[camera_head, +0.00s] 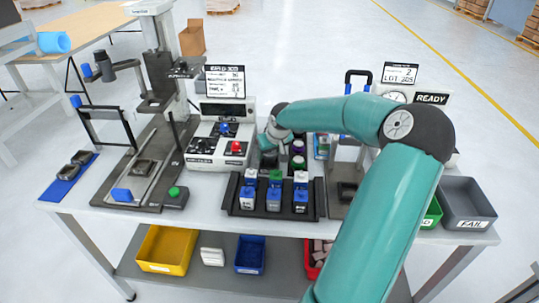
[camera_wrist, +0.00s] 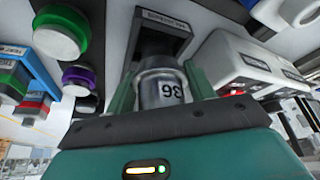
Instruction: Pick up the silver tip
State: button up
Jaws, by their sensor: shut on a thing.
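In the head view my gripper (camera_head: 270,142) is low over the table, beside the control box, and the tip cannot be made out there.
Green-capped (camera_wrist: 60,32) and purple-capped (camera_wrist: 78,76) items stand close on the left in the wrist view. The control box (camera_head: 212,155) is left of my gripper. A black rack (camera_head: 274,213) of several capped blocks is in front. A grey FAIL bin (camera_head: 467,190) is far right.

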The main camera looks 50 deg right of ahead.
jog(key=s+a+r, duration=0.8)
jog(key=a+r, duration=0.2)
jog(key=r, duration=0.1)
jog(key=shift+s+a+r, duration=0.35)
jog(key=shift+s, duration=0.05)
dwell(0.5)
jog(key=shift+a, duration=0.1)
dwell(0.4)
